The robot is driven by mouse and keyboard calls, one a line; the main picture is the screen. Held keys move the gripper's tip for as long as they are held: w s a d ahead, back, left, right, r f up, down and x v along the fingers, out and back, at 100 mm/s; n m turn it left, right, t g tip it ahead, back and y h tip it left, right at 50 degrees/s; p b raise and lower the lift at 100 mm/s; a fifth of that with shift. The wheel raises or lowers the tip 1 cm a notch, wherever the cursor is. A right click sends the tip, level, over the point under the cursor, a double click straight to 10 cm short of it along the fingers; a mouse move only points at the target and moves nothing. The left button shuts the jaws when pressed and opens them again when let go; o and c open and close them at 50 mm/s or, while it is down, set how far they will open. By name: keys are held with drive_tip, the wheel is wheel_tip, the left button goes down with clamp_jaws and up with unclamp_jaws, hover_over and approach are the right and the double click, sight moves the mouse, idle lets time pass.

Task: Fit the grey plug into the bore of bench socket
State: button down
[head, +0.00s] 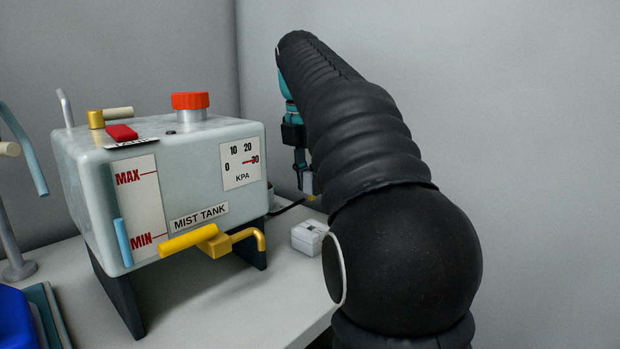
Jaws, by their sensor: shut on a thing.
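My gripper (301,166) is partly hidden behind my black arm, above the bench to the right of the mist tank. It is shut on a small grey piece (308,184), which looks like the grey plug. The plug hangs below the fingers, and its lower end is partly covered by the arm. A small white-grey box (308,236) sits on the bench below the gripper, its right side near my arm. It may be the bench socket, but I cannot make out a bore. The plug appears apart from this box.
The mist tank (190,185) stands on dark legs, with a yellow tap (215,240) jutting forward. A black cable (290,207) runs on the bench behind it. A blue item (15,320) is at the lower left. The bench (240,305) is clear in front.

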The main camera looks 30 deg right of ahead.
sight(309, 194)
drive_tip(key=shift+a+f, duration=0.1)
drive_tip(key=shift+s+f+b, duration=0.1)
drive_tip(key=shift+f+b, duration=1.5)
drive_tip(key=shift+f, duration=0.9)
drive_tip(key=shift+p, duration=0.65)
drive_tip(key=shift+f+b, duration=0.55)
drive_tip(key=shift+f, duration=0.45)
idle(0.9)
drive_tip(key=shift+c, duration=1.1)
unclamp_jaws()
drive_tip(key=shift+a+r+p, duration=0.1)
drive_tip(key=shift+r+p, duration=1.2)
drive_tip(key=shift+p, duration=0.05)
drive_tip(key=shift+a+r, duration=0.15)
drive_tip(key=shift+r, duration=2)
